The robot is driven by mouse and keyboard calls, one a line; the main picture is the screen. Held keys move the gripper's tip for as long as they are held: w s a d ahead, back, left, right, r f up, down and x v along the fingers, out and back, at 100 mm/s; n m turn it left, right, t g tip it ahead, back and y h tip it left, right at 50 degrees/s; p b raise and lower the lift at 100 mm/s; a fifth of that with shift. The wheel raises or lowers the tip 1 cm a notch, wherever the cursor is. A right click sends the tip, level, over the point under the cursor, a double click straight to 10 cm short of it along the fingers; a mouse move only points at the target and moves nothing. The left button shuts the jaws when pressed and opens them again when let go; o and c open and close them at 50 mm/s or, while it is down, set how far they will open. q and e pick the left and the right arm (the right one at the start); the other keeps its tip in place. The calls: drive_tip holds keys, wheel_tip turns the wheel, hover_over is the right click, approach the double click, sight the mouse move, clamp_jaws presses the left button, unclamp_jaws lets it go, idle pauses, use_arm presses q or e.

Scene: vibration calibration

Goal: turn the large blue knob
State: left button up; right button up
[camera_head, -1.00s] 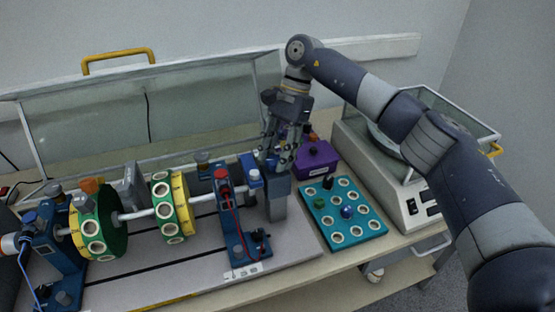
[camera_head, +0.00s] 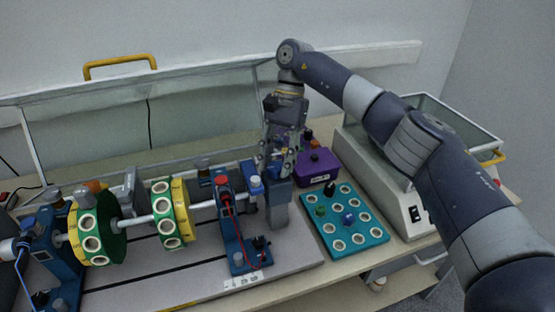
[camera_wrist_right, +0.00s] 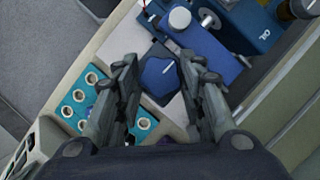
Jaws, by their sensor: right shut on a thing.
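The large blue knob (camera_head: 279,190) sits on top of a grey post at the right end of the shaft rig. It also shows in the right wrist view as a dark blue many-sided top (camera_wrist_right: 158,78) with a white line mark. My right gripper (camera_head: 277,172) points down from above, with its fingers on either side of the knob and shut on it. In the right wrist view the two fingers (camera_wrist_right: 163,72) flank the knob; where they touch its sides is hard to see. My left gripper is in neither view.
A blue bearing stand (camera_head: 232,225) with a red cable stands just left of the knob. A teal tray (camera_head: 376,232) of ringed holes and a purple box (camera_head: 316,166) lie to the right. A grey scale (camera_head: 405,215) stands beyond, under my right arm. A clear raised cover (camera_head: 70,150) is behind.

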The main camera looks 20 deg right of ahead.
drive_tip(key=o, duration=0.8)
drive_tip(key=shift+r, duration=0.1)
drive_tip(key=shift+v, duration=3.75)
